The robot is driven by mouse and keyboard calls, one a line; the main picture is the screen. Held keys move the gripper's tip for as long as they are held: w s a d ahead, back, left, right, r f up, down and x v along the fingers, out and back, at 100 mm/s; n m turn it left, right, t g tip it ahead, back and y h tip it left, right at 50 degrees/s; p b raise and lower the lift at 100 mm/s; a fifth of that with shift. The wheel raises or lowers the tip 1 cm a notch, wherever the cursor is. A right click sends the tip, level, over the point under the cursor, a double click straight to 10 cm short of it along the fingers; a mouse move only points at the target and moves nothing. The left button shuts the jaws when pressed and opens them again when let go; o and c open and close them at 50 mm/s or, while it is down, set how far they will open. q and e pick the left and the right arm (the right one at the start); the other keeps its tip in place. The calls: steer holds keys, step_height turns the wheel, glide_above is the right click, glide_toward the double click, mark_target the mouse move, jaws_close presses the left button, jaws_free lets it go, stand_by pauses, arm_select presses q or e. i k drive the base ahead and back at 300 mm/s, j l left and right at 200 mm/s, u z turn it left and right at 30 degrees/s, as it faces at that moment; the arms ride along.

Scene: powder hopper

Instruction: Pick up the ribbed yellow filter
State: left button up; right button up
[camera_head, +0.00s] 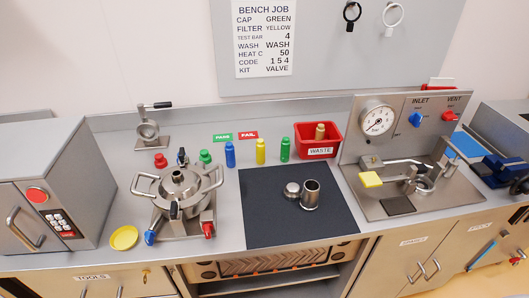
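A small upright yellow cylinder (260,151) stands at the back of the bench, between a blue one (230,155) and a green one (285,149). It is clear of both and its ribs are too small to make out. Another yellowish cylinder (320,131) stands in the red waste bin (333,141). No fingers of my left gripper show. My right gripper's fingers cannot be made out clearly at the right edge. Nothing touches the yellow cylinder.
A steel pot (180,188) with handles stands left of a dark mat (260,222). The mat holds a metal cup (310,194) and a small round part (292,190). A yellow dish (124,238) lies front left. A gauge panel (378,118) stands right.

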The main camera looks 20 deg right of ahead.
mark_target(260, 147)
steer(key=i+l+z, duration=0.1)
steer(key=z, duration=0.4)
steer(key=i+l+z, duration=0.15)
steer(key=z, duration=0.35)
steer(key=i+l+z, duration=0.15)
steer(key=z, duration=0.3)
